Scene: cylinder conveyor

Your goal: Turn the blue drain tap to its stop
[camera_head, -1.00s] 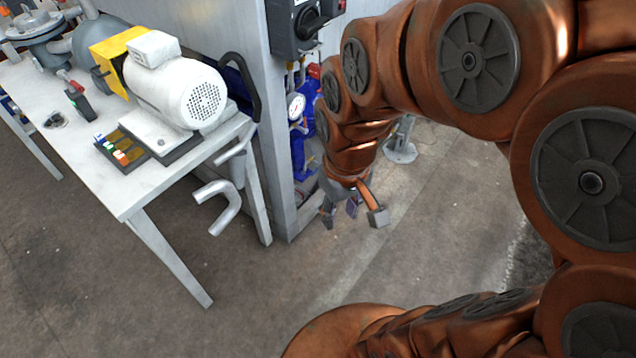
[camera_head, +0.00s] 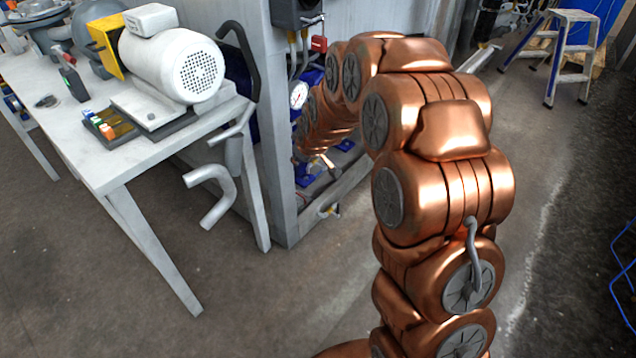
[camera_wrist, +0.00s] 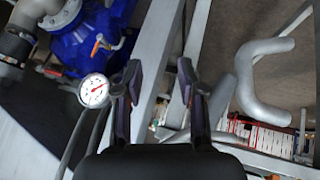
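I cannot single out the blue drain tap with certainty. A large blue valve or pump body (camera_wrist: 92,40) with a small orange-and-white lever (camera_wrist: 98,44) is at the upper left of the wrist view. In the head view, blue parts (camera_head: 303,178) sit low inside the grey frame, and a small fitting with some yellow (camera_head: 328,211) is at its lower rail. My gripper (camera_wrist: 160,88) is open in the wrist view, with nothing between its two dark fingers. In the head view my arm reaches into the frame and the gripper is mostly hidden.
A pressure gauge (camera_wrist: 94,90) is close left of the fingers in the wrist view. Grey frame bars and a bent grey pipe (camera_wrist: 262,85) are beyond and right. The head view shows a white workbench (camera_head: 110,175) with a motor (camera_head: 175,65), and open floor in front.

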